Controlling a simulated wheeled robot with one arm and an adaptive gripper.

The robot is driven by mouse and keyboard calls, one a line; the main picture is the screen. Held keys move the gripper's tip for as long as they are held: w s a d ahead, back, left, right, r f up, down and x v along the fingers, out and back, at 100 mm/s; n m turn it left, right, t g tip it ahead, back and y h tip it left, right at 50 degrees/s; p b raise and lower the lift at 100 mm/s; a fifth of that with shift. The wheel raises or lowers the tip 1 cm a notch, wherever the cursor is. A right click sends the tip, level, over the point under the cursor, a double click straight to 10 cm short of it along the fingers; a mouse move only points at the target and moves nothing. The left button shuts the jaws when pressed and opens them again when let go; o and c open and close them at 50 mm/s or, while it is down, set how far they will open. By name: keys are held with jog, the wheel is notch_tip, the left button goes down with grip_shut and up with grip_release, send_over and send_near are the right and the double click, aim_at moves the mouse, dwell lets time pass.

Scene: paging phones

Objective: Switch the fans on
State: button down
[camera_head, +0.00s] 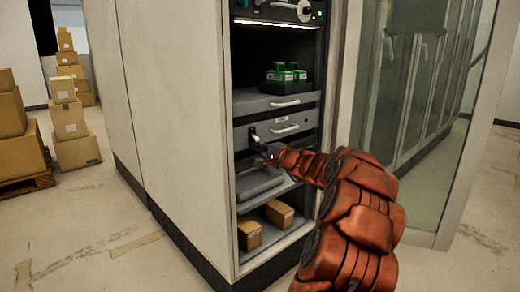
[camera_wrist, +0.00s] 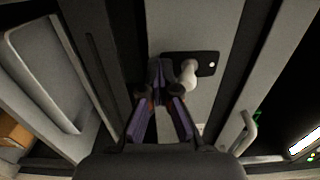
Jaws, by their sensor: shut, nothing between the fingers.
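A light toggle lever (camera_wrist: 188,74) on a small black plate (camera_wrist: 208,64) is set in a grey panel of the rack. In the head view the black switch (camera_head: 252,136) sits at the left end of the panel, left of its handle (camera_head: 287,127). My gripper (camera_wrist: 163,76) is shut and empty. Its fingertips are right beside the lever, to its left in the wrist view, and overlap the plate's edge; I cannot tell whether they touch the lever. In the head view my gripper (camera_head: 266,157) is just below the switch, small and dark. No fans are visible.
The open glass door (camera_head: 425,120) stands right of my arm. Above the panel is a shelf with green items (camera_head: 286,73); below are a grey case (camera_head: 259,182) and small cardboard boxes (camera_head: 279,213). The cabinet's side wall (camera_head: 175,110) is left. Stacked boxes (camera_head: 75,135) stand far left.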

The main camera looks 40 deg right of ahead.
jog(key=shift+r+p, duration=0.3)
jog(key=shift+r, duration=0.2)
jog(key=shift+f, duration=0.25)
jog(key=shift+s+f+b, duration=0.1)
jog(key=shift+f+b, duration=0.35)
jog(key=shift+b, duration=0.3)
jog(key=s+b, duration=0.1)
jog(key=s, duration=0.7)
dwell(0.6)
